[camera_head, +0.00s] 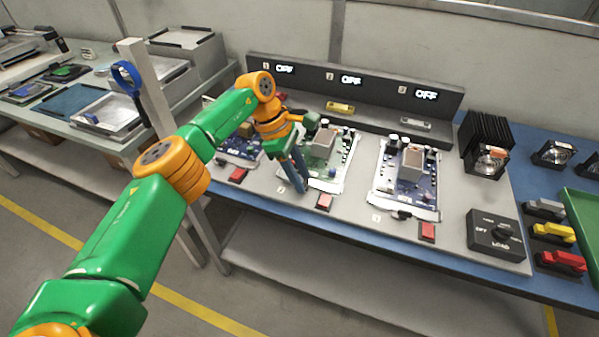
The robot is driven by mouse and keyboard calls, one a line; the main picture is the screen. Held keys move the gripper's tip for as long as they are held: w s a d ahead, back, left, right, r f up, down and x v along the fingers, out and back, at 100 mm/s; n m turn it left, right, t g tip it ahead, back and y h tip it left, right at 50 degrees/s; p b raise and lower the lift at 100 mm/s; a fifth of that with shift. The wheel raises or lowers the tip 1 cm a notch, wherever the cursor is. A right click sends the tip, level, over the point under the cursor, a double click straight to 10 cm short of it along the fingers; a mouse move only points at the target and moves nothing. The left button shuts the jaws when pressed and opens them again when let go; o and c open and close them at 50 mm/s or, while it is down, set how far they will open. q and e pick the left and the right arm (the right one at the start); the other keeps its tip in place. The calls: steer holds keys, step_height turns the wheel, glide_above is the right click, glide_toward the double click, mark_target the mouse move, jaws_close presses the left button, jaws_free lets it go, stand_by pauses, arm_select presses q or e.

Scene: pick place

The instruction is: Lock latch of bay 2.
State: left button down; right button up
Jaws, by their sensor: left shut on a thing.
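Bay 2 is the middle bay of the bench fixture, under the display marked 2 (351,80) that reads OFF. My left gripper (299,178) points down at the left side of bay 2, between the boards of bays 1 and 2. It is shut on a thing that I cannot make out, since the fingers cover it. I cannot tell the latch of bay 2 apart or see its position. My right gripper is not in view.
A blue board (408,172) lies in bay 3, and another sits in bay 1, partly behind my arm. A black load box (495,235) and a heat sink (487,138) stand at right. Coloured connectors (553,232) lie farther right. A pale post (146,85) rises at left.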

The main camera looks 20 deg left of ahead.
arm_select(q)
steer(key=shift+m, duration=0.4)
steer(key=c, duration=0.5)
jaws_free()
